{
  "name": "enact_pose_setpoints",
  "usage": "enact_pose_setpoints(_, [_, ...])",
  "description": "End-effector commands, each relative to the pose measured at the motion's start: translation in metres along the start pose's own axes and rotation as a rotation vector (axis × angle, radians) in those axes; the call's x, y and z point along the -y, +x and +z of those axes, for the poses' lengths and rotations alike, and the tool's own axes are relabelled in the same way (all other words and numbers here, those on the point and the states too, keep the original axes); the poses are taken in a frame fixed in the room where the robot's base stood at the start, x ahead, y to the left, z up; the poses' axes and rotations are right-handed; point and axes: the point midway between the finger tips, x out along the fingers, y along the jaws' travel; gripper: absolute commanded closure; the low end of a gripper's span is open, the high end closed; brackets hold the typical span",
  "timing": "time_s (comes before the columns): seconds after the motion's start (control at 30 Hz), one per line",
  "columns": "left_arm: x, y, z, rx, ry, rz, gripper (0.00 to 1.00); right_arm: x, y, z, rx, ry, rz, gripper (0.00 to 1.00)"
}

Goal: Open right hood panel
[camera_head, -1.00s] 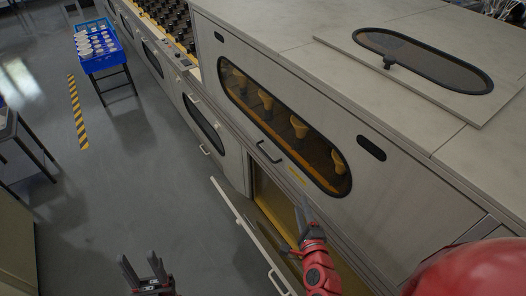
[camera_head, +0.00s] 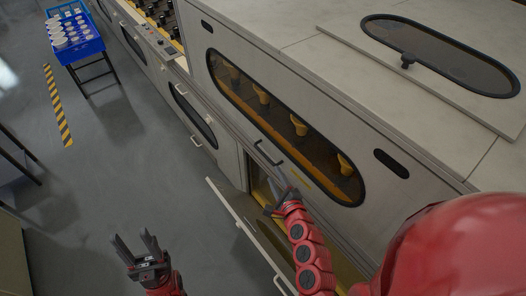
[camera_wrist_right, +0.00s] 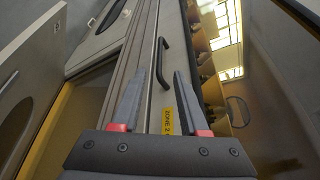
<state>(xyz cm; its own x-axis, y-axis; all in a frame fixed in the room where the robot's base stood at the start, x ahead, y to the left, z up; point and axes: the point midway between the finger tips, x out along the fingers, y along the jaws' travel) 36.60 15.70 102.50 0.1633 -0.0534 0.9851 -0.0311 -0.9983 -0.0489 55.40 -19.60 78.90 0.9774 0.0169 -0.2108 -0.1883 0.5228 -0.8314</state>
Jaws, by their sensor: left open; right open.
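The hood panel (camera_head: 225,52) is a grey panel on the machine's front with a long oval window; it looks closed. Its black bar handle (camera_head: 268,152) is at the panel's lower edge; in the right wrist view the handle (camera_wrist_right: 162,62) stands ahead, between the finger directions. My right gripper (camera_head: 278,194) is open and empty, just below the handle and apart from it. In the right wrist view its two fingers (camera_wrist_right: 155,95) point toward the panel edge. My left gripper (camera_head: 136,243) is open and empty over the floor at the lower left.
A lower door (camera_head: 238,218) stands swung open beneath the panel, beside my right arm. A yellow zone label (camera_wrist_right: 167,120) is near the handle. A blue crate (camera_head: 75,47) of pale round items is on a stand at the upper left. The floor at left is mostly clear.

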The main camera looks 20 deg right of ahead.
Motion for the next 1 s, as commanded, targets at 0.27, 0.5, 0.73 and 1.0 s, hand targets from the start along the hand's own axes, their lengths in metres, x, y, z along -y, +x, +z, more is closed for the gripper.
enact_pose_setpoints(0.27, [0.001,0.013,-0.002,0.000,0.000,0.000,0.50,0.003,0.056,0.003,0.004,-0.002,0.001,0.56])
enact_pose_setpoints(0.5, [0.001,0.017,-0.003,0.000,0.000,0.000,0.50,0.001,0.098,0.002,0.002,-0.003,0.001,0.56])
enact_pose_setpoints(0.73, [0.001,0.017,-0.003,0.000,0.000,0.000,0.50,0.000,0.120,0.001,0.002,-0.002,0.001,0.56])
enact_pose_setpoints(1.0, [0.001,0.017,-0.003,0.000,0.000,0.000,0.50,0.000,0.125,0.000,0.000,0.000,0.000,0.56])
